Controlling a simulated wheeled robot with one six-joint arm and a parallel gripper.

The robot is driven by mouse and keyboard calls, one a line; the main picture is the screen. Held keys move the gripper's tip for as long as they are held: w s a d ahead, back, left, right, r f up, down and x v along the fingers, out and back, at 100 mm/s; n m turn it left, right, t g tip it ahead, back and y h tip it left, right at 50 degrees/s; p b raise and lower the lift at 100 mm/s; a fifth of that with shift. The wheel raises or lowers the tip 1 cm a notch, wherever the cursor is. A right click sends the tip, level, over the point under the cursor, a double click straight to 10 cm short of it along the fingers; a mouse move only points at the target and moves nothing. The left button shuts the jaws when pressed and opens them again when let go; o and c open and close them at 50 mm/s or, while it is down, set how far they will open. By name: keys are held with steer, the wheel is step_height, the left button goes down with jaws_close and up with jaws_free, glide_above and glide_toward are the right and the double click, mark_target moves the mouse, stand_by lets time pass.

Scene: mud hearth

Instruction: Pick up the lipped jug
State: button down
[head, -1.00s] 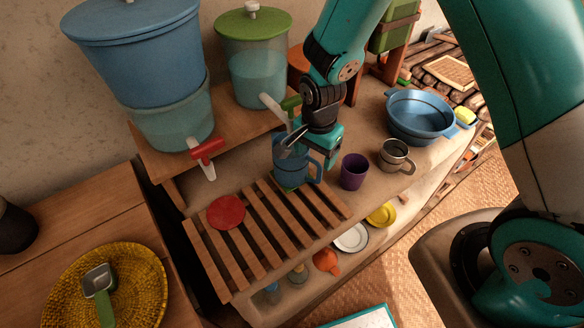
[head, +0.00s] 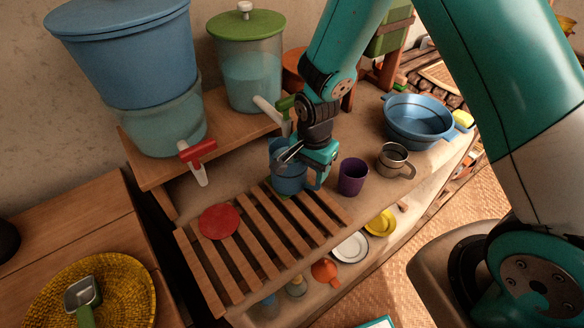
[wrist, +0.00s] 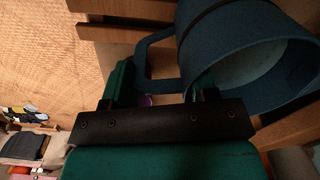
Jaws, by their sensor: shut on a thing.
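The lipped jug, a blue jug (head: 289,181), stands on or just over the back right end of the wooden slatted rack (head: 262,262); whether its base touches is unclear. In the wrist view its open mouth and round wall (wrist: 235,65) fill the right side, and its handle (wrist: 143,60) is on the left. My gripper (head: 312,160) is above and over the jug's right side. In the wrist view my gripper (wrist: 160,88) has a finger on each side of the handle area and is shut on the jug. The exact contact is partly hidden.
A purple cup (head: 352,177) and a metal mug (head: 395,160) stand close to the right, with a blue basin (head: 418,122) beyond. A red-tapped dispenser (head: 170,120) and a green-lidded one (head: 250,65) stand behind. A red disc (head: 219,221) lies on the rack.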

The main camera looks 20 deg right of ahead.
steer(key=shift+r, duration=0.15)
steer(key=shift+r+p, duration=1.75)
steer(key=shift+r, duration=0.15)
steer(key=s+d+p, duration=0.2)
steer(key=s+d, duration=0.2)
steer(key=s, duration=0.8)
